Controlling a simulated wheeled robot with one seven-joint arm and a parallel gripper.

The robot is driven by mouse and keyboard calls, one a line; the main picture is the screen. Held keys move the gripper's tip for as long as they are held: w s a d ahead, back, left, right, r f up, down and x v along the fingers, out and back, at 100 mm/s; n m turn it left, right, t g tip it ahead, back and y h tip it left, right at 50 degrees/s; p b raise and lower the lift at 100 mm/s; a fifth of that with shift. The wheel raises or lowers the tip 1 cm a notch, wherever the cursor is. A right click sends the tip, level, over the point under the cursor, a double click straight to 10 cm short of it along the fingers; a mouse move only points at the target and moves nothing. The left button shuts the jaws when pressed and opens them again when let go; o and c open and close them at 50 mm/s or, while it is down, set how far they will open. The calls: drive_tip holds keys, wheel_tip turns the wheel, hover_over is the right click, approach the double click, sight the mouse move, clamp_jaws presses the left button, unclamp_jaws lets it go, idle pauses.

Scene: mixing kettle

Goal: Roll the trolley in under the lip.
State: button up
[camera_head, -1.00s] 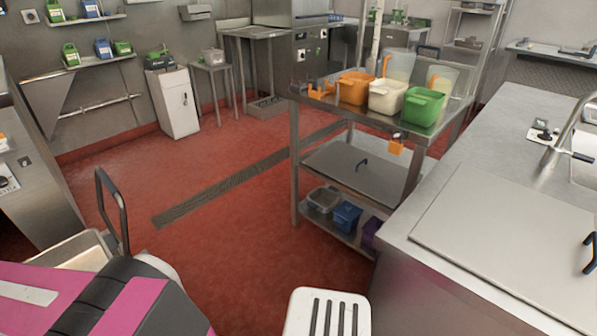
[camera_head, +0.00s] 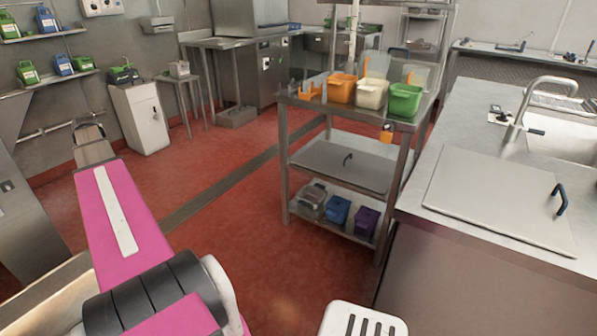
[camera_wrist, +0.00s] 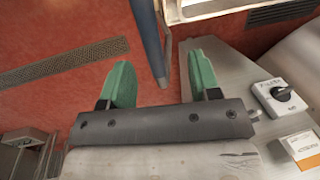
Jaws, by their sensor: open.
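The trolley shows as a beige rim (camera_head: 38,292) at the lower left of the head view, largely hidden by my arm. In the wrist view its pale tray edge (camera_wrist: 205,8) is at the top, with a dark blue-grey handle bar (camera_wrist: 149,40) beside it. My gripper (camera_wrist: 158,62) is open, with green fingers. The bar shows between the two fingers in the picture; I cannot tell how deep it sits, and no grip on it shows. A rounded grey metal surface (camera_wrist: 298,55), perhaps the kettle, is at the right. The lip cannot be made out.
A panel with a black knob (camera_wrist: 280,95) lies close to the right of my gripper. A steel shelf table (camera_head: 345,162) with coloured tubs stands mid-room, and a counter (camera_head: 420,225) is at the right. The red floor (camera_head: 235,235) between has a drain strip and is clear.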

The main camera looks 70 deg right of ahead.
drive_tip(key=shift+w+f, duration=0.15)
drive_tip(key=shift+f, duration=4.65)
drive_tip(key=shift+f, duration=0.1)
